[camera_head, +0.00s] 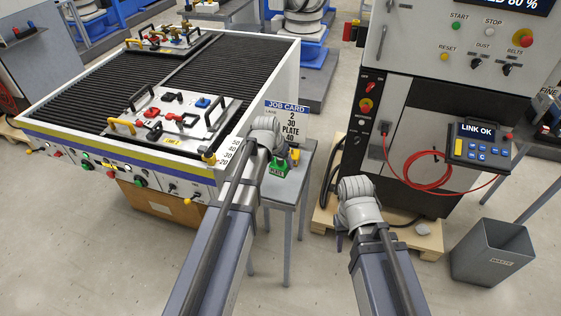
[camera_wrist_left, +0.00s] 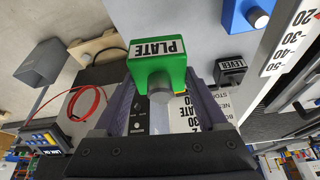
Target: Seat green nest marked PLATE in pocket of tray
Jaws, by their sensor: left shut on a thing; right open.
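The green nest marked PLATE (camera_wrist_left: 157,68) is between the fingers of my left gripper (camera_wrist_left: 160,92), which is shut on it. In the head view the green nest (camera_head: 278,169) shows just below my left gripper (camera_head: 274,158), over the small grey stand. I cannot tell whether it touches the stand. The light fixture tray (camera_head: 205,132) lies on the black ribbed bed, left of the gripper, with handles and red and blue pieces on it. Its empty pocket is too small to make out. My right gripper (camera_head: 340,241) is open and empty, in front of the machine.
The grey stand (camera_head: 287,190) also bears a yellow piece (camera_head: 294,155), a black block marked LEVER (camera_wrist_left: 230,70) and a blue block (camera_wrist_left: 243,14). A job card (camera_head: 289,119) stands behind. A second tray (camera_head: 180,46) lies farther back. A waste bin (camera_head: 492,252) stands right.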

